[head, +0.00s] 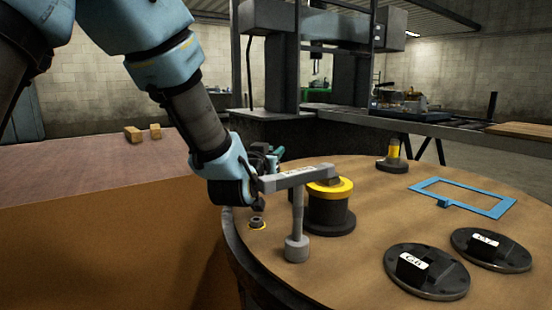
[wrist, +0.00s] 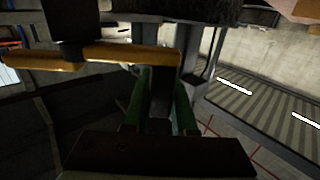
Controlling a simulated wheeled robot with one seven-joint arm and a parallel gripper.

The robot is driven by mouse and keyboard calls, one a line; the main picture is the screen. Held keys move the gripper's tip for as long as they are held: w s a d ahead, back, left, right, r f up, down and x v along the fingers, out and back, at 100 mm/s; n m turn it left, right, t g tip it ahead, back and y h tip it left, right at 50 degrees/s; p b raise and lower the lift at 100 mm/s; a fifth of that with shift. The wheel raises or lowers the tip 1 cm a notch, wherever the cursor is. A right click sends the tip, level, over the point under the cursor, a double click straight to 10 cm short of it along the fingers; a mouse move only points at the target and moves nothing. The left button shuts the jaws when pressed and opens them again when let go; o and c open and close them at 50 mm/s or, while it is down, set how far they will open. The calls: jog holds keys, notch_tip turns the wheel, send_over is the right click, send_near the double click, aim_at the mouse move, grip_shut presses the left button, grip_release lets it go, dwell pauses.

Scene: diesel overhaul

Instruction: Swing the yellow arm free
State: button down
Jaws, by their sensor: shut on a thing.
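A grey rod with a round weight (head: 297,248) hangs from or stands under the arm. My gripper (head: 262,178) is at the arm's left end and shut on it; the jaws' contact is largely hidden. In the wrist view a yellow-orange bar (wrist: 115,53) crosses the upper left, with a dark part over it; I cannot tell which piece it belongs to.
A large press stands behind.

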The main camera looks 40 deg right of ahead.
jog(key=shift+a+n+t+y, duration=0.15)
jog(key=shift+n+t+y, duration=0.15)
jog(key=shift+t, duration=0.1)
jog(key=c, duration=0.7)
grip_release()
jog(key=v, duration=1.1)
